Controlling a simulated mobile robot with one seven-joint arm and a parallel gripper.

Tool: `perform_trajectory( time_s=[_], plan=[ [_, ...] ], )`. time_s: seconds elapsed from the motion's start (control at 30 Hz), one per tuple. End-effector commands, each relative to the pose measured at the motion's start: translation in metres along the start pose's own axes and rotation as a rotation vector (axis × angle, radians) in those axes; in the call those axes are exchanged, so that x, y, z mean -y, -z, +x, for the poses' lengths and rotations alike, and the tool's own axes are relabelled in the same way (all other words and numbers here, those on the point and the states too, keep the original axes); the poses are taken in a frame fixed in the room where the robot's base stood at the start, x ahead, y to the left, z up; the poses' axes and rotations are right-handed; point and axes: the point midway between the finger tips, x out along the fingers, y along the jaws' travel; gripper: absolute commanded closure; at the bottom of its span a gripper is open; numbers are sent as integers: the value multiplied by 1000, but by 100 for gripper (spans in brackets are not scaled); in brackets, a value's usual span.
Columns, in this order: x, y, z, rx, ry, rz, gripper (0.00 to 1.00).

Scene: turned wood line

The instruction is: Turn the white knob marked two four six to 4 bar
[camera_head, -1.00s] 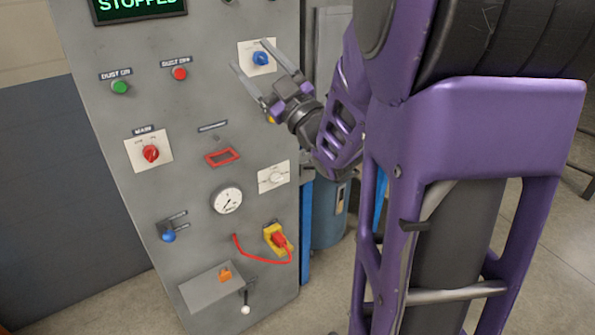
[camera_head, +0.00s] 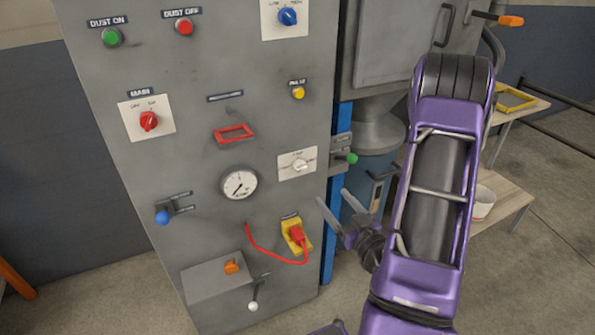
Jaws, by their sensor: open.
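The white knob (camera_head: 299,165) sits on a pale plate (camera_head: 285,171) on the right side of the grey panel. The plate's marks are too small to read. Left of it is a round white gauge (camera_head: 238,186) with a dark needle. My gripper (camera_head: 332,206) is open and empty, its two fingers apart. It is below and to the right of the white knob, near the panel's right edge, and does not touch the knob.
A yellow and red switch (camera_head: 296,235) with a red cord is below the knob. A green-tipped lever (camera_head: 346,158) juts out at the right. The red main knob (camera_head: 149,121) and blue-tipped lever (camera_head: 163,217) are left. A grey bin (camera_head: 367,165) stands behind.

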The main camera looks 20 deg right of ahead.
Motion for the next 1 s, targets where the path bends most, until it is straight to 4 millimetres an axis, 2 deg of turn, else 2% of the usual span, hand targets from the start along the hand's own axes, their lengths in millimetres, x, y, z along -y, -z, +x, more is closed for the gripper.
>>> perform_trajectory(
  time_s=[0.03,0.1,0.27,0.37,0.8,1.0],
  plan=[
    [0,-13,-5,13,-5,15,26],
    [1,-20,-9,22,-8,25,26],
    [1,-23,-3,26,-7,28,26],
    [2,-23,11,24,-6,27,26],
    [1,-24,107,22,-6,28,26],
    [0,-26,142,24,-7,28,26]
  ],
)
